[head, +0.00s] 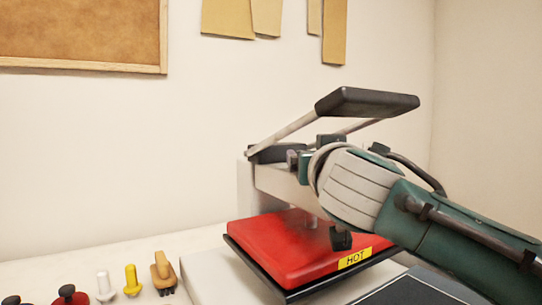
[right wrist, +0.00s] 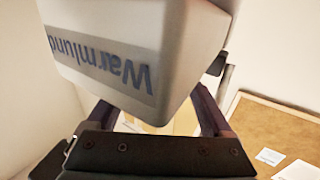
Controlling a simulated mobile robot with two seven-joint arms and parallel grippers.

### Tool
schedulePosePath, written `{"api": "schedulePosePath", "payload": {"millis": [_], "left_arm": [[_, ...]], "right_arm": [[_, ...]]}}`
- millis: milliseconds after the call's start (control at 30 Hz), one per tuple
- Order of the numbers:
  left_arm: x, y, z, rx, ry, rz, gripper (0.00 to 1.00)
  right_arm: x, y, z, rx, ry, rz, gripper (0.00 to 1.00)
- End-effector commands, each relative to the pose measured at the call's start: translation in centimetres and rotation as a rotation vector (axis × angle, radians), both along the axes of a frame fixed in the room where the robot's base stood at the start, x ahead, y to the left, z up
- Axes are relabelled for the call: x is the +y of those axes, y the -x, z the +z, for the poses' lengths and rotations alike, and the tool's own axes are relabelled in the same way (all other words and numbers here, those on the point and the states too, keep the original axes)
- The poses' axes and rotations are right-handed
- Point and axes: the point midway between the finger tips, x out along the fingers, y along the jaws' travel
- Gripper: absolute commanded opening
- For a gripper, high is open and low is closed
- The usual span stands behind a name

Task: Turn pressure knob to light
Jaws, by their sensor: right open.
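A heat press (head: 280,178) with a red upper plate (head: 285,245) and a raised black handle (head: 367,101) stands on the table in the head view. A small grey round part (head: 292,158) shows on its arm beside my wrist; I cannot tell if it is the pressure knob. My right arm reaches in from the right and covers part of the press. In the right wrist view my right gripper (right wrist: 158,112) is open, with the pale press body lettered "Warmlund" (right wrist: 110,65) close in front of its fingers. Contact cannot be told. My left gripper is out of view.
A yellow "HOT" label (head: 355,258) marks the red plate's front edge. Several spools or small tools, including a yellow one (head: 132,280), stand on the table at lower left. A cork board (head: 80,35) and paper patterns (head: 228,18) hang on the wall.

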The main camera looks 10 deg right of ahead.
Motion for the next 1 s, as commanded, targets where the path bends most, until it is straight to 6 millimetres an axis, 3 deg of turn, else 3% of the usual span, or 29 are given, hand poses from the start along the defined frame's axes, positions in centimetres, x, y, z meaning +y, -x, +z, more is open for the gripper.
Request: {"api": "schedulePosePath", "payload": {"millis": [367, 1000], "left_arm": [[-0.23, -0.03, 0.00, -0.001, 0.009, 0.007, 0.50], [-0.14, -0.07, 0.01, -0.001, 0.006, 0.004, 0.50]], "right_arm": [[-0.05, -0.46, 0.01, 0.000, 0.000, 0.001, 0.84], [-0.08, -0.44, 0.01, 0.000, 0.000, 0.000, 0.14]]}}
